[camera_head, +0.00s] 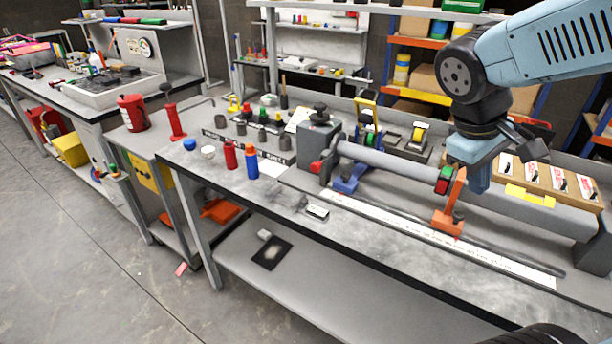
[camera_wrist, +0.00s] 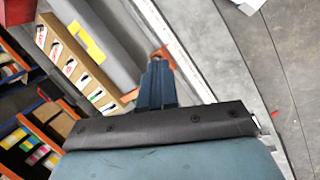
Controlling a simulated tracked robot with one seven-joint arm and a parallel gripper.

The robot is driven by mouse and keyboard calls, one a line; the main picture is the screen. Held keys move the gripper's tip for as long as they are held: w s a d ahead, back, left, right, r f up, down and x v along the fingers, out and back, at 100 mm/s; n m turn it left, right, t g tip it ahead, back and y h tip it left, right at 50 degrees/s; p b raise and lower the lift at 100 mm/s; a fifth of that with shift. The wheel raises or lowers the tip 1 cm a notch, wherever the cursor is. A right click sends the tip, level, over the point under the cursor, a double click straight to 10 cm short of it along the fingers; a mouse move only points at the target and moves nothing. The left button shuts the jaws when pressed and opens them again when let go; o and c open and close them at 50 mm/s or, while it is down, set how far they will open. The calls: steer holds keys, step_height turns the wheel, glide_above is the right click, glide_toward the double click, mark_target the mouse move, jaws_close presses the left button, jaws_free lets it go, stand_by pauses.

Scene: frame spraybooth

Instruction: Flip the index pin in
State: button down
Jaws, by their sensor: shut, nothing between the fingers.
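My gripper (camera_head: 480,184) is shut and empty, pointing down over the right part of the bench. Its dark blue fingers (camera_wrist: 158,75) sit together in the wrist view. An orange upright stand (camera_head: 449,212) is just left of the fingers in the head view; part of it shows beyond the fingertips in the wrist view (camera_wrist: 160,52). I cannot tell whether they touch. A long grey tube (camera_head: 392,160) runs from a grey block (camera_head: 317,143) to a red and green end piece (camera_head: 444,180) beside the stand. A red knob (camera_head: 316,167) is on the block. I cannot tell which part is the index pin.
A white scale strip (camera_head: 430,235) lies along the bench (camera_head: 340,245). A box with white labels (camera_head: 545,178) stands behind my gripper. Red (camera_head: 230,155) and blue (camera_head: 251,161) bottles stand left of the block.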

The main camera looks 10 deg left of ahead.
steer(key=w+a+f+n+t+h, duration=0.1)
steer(key=w+a+f+n+h, duration=0.35)
steer(key=a+n, duration=0.25)
steer(key=n+t+y, duration=0.3)
steer(key=n+t, duration=1.2)
steer(key=n, duration=0.3)
glide_toward(313, 170)
steer(key=v, duration=0.7)
steer(key=shift+r, duration=0.2)
steer(key=shift+w, duration=0.1)
steer(key=x, duration=1.4)
steer(key=shift+d+f, duration=0.1)
steer(key=shift+d, duration=0.05)
